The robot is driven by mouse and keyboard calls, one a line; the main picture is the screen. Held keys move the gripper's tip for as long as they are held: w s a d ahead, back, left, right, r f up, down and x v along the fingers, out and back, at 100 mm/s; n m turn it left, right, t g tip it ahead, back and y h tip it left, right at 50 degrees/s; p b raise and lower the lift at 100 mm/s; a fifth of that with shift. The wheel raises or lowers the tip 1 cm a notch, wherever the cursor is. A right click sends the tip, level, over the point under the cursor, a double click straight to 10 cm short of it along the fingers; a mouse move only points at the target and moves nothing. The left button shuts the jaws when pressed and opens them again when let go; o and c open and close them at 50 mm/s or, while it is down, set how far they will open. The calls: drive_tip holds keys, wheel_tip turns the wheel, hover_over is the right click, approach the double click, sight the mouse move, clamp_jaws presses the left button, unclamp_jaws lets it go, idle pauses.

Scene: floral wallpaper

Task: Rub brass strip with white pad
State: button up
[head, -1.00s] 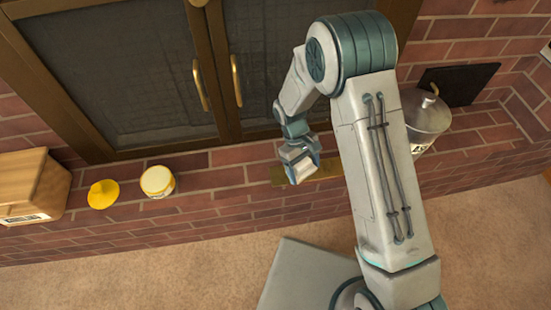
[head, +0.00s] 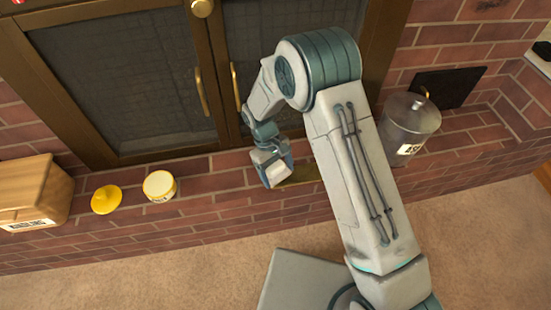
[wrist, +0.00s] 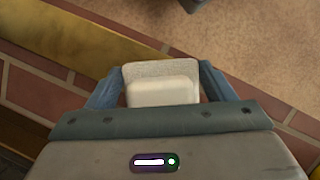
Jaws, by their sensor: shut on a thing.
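The brass strip (head: 304,177) lies on the brick ledge in front of the dark doors, partly hidden by my gripper and arm in the head view. In the wrist view the strip (wrist: 62,45) runs diagonally from the upper left to the gripper. My gripper (head: 273,176) is over the strip's left part, pointing down. It is shut on the white pad (wrist: 162,92), which sits between the two blue fingers in the wrist view (wrist: 160,85). The pad's underside is hidden, so I cannot tell whether it touches the strip.
A wooden box (head: 30,190) is at the far left. A lidded jar (head: 409,128) stands right of my arm. Brass-handled doors (head: 120,80) rise behind the ledge.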

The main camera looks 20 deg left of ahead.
drive_tip(key=shift+r+p, duration=2.05)
drive_tip(key=shift+r, duration=1.1)
